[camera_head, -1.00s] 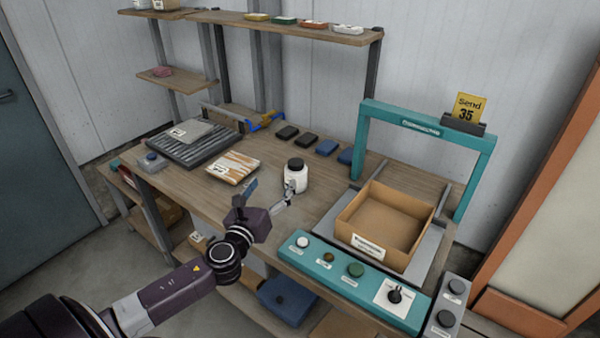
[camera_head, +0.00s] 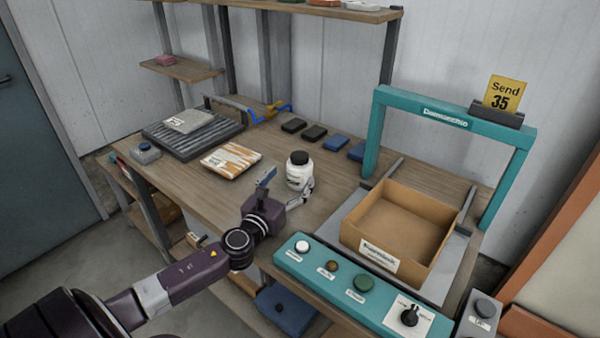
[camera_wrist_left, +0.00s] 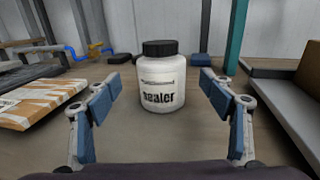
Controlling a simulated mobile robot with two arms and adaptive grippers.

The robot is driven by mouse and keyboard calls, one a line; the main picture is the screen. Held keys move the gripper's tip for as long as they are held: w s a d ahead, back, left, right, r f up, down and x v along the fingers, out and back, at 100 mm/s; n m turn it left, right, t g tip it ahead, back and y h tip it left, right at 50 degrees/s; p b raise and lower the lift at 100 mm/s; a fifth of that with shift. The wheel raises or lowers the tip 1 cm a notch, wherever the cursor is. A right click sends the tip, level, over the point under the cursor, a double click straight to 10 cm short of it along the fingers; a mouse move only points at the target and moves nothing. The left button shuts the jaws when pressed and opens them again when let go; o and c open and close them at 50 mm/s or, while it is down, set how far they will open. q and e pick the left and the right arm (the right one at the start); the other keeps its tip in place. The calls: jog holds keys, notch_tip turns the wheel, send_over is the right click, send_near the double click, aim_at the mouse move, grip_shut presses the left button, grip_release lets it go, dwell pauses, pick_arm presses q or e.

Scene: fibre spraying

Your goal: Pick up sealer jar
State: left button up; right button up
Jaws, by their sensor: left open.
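The sealer jar (camera_head: 299,172) is white with a black lid and stands upright on the wooden workbench (camera_head: 330,190). In the left wrist view the jar (camera_wrist_left: 163,85) is centred, with its "sealer" label facing me. My left gripper (camera_head: 287,187) is at the jar's near side in the head view. In the wrist view the left gripper (camera_wrist_left: 160,95) is open, with one blue-padded finger to each side and the jar between and beyond them. Clear gaps show between the pads and the jar. My right gripper is not in view.
An open cardboard box (camera_head: 367,247) sits right of the jar under a teal frame (camera_head: 376,130). A teal button panel (camera_head: 340,285) runs along the front edge. A wrapped packet (camera_head: 231,160) lies left of the jar, and small dark and blue blocks (camera_head: 314,133) lie behind it.

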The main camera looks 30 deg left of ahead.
aim_at(300, 166)
pick_arm(q)
jog(key=shift+w+a, duration=0.25)
jog(key=shift+w, duration=1.25)
jog(key=shift+w+a, duration=0.2)
jog(key=shift+w, duration=1.3)
jog(key=c, duration=1.3)
jog(key=shift+c, duration=0.8)
jog(key=shift+r, duration=0.15)
